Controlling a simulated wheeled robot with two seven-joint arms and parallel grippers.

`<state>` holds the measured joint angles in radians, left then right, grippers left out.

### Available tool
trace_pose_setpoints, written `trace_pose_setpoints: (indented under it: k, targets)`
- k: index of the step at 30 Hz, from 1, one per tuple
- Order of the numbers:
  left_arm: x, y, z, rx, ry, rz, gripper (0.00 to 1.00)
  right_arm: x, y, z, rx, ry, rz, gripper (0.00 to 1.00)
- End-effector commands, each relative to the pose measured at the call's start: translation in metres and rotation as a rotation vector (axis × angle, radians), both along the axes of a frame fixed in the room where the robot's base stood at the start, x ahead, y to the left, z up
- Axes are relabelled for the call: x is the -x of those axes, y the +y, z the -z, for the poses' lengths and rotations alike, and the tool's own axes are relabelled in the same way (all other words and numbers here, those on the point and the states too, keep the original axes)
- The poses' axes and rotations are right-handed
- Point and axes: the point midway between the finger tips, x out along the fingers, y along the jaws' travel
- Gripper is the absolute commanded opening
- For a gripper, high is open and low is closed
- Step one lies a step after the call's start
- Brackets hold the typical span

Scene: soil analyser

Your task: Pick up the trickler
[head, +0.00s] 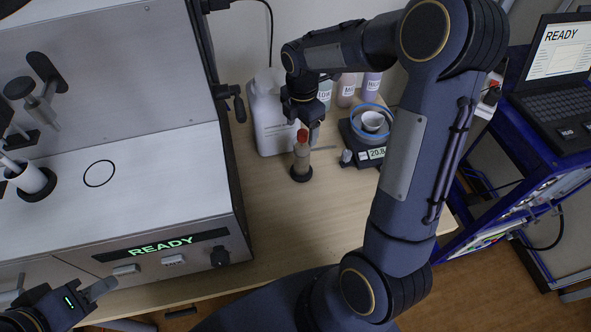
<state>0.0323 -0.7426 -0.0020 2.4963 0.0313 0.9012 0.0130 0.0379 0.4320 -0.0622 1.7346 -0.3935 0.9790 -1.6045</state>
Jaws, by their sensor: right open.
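The trickler (301,158) stands upright on the wooden bench in the head view. It has a tan body, a red top, a dark round base and what looks like a thin spout pointing right. My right gripper (308,124) is open and points down just above its red top. Whether the fingers touch it I cannot tell. My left gripper (100,289) is at the lower left, in front of the analyser and far from the trickler. Whether its fingers are open or shut is unclear.
The grey analyser (150,215), its display reading READY, fills the left. A large white bottle (268,120) stands behind the trickler, with smaller labelled bottles (347,88) at the back. A balance (368,152) with a white cup (373,120) is to the right. The bench front is clear.

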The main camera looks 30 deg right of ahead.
Motion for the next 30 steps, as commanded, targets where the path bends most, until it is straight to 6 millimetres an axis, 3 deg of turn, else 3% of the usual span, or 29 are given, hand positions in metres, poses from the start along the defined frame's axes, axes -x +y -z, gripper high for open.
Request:
trace_pose_setpoints:
  k: [13,23,30]
  targets:
    - [0.0,0.0,-0.011,0.0,0.0,0.0,0.36,0.003,-0.001,0.059,-0.001,0.003,0.004,0.7]
    - [0.0,0.0,-0.011,0.0,0.0,0.0,0.36,0.003,-0.001,0.067,-0.001,-0.001,0.005,0.7]
    - [0.0,0.0,-0.011,0.0,0.0,0.0,0.36,0.003,-0.001,0.067,-0.001,-0.001,0.005,0.39]
